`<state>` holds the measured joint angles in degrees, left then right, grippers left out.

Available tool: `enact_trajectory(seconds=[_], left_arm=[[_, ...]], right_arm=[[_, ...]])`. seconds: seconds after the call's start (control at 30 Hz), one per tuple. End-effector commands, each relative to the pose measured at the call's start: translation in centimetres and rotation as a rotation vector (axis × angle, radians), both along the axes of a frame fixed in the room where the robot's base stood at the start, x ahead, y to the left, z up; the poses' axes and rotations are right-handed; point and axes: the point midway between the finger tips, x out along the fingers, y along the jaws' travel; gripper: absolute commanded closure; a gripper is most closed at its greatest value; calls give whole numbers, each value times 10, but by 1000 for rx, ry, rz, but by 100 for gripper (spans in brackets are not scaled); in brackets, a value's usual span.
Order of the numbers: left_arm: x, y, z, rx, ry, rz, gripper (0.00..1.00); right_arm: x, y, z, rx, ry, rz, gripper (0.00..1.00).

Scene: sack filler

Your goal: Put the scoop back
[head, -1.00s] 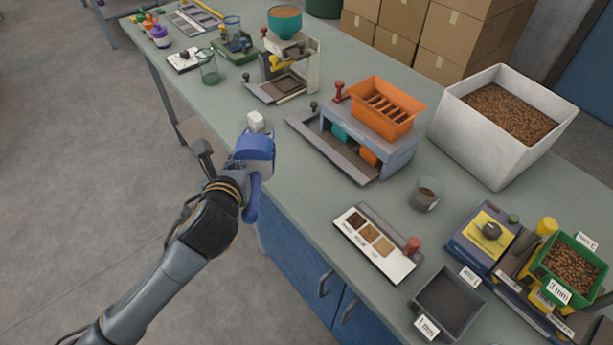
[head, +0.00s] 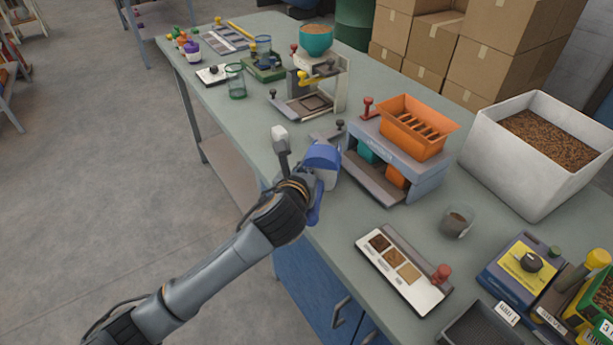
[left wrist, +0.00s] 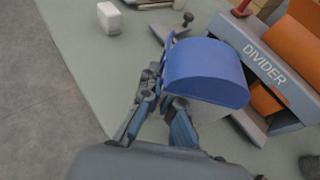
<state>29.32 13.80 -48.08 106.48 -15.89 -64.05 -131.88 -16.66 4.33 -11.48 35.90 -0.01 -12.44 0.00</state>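The blue scoop (head: 322,160) is at the end of my left arm, in front of the divider's left end. In the left wrist view the scoop (left wrist: 206,72) shows its rounded blue body close up, with the dark fingers of my left gripper (left wrist: 166,108) behind and below it. The gripper seems closed around the scoop's handle, though the grip itself is largely hidden by the scoop. The scoop appears held above the bench near its front edge; its exact height is unclear. My right gripper is in neither view.
The divider (head: 432,180) with its orange hopper (head: 415,128) stands just right of the scoop. A white block (head: 279,133) lies on the bench (head: 345,235) to the left.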

Motion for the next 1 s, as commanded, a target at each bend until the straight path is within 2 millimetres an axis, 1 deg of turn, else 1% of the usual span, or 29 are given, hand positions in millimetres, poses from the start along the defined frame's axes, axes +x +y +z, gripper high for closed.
enact_trajectory(seconds=[0.03, 0.1, 0.17, 0.3, 0.5, 0.6, 0.63, 1.0], left_arm=[[-1, 0, -10, 0, 4, 0, 100], [-1, 0, -21, -1, 4, 1, 100], [-1, 0, -26, -2, 2, 1, 100], [0, 0, -26, -2, -1, 0, 100], [0, 0, -28, -1, 0, 0, 100], [0, 0, -29, -1, 1, 0, 78], [0, 0, -29, -1, 1, 0, 72], [-2, 0, -26, 0, 1, 0, 72]], right_arm=[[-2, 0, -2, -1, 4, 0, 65], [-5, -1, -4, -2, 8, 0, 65], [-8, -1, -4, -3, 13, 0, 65], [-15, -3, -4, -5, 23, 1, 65], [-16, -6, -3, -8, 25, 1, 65], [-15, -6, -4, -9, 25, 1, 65], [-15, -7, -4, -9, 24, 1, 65], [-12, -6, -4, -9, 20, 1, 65]])
